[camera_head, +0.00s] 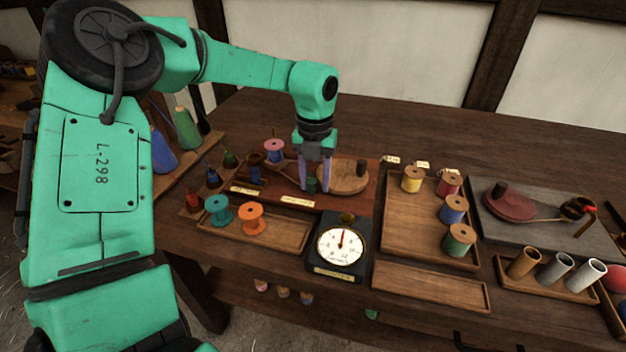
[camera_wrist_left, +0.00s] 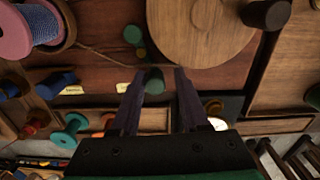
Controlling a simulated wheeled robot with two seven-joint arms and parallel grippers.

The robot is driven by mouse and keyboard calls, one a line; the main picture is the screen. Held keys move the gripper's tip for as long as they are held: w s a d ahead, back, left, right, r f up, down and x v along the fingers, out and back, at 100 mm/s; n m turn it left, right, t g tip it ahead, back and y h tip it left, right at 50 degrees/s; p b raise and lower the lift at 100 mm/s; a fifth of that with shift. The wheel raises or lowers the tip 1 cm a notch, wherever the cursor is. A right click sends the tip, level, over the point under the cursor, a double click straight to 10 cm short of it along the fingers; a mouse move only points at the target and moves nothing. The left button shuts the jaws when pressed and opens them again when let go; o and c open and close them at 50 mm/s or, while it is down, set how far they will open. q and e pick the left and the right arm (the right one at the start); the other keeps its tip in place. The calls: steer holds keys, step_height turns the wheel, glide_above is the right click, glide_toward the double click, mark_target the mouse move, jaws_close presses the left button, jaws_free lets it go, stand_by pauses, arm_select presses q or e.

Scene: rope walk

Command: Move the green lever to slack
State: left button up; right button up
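The green lever's round knob (camera_head: 311,185) stands on the reddish board beside the wooden disc (camera_head: 343,177). In the left wrist view the knob (camera_wrist_left: 154,81) lies between my finger ends, close to the left finger with a gap to the right one. My left gripper (camera_head: 314,187) points down over it and is open; the fingers also show in the wrist view (camera_wrist_left: 159,74). A smaller green part (camera_wrist_left: 133,35) lies beyond the knob, perhaps the lever's other end. Two small label plates (camera_head: 244,190) (camera_head: 298,201) have unreadable writing. My right gripper is not in view.
A pink-ended spool (camera_head: 275,151) stands behind left, with cord running toward the disc. A black dial gauge (camera_head: 341,246) stands in front. Teal (camera_head: 217,209) and orange (camera_head: 251,217) spools sit in a front tray. A spool tray (camera_head: 428,225) is at right.

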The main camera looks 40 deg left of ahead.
arm_select(q)
steer(key=shift+s+a, duration=0.1)
steer(key=shift+s, duration=0.05)
steer(key=shift+r, duration=0.1)
step_height(320, 180, up, 7)
steer(key=p, duration=0.4)
stand_by(0.4)
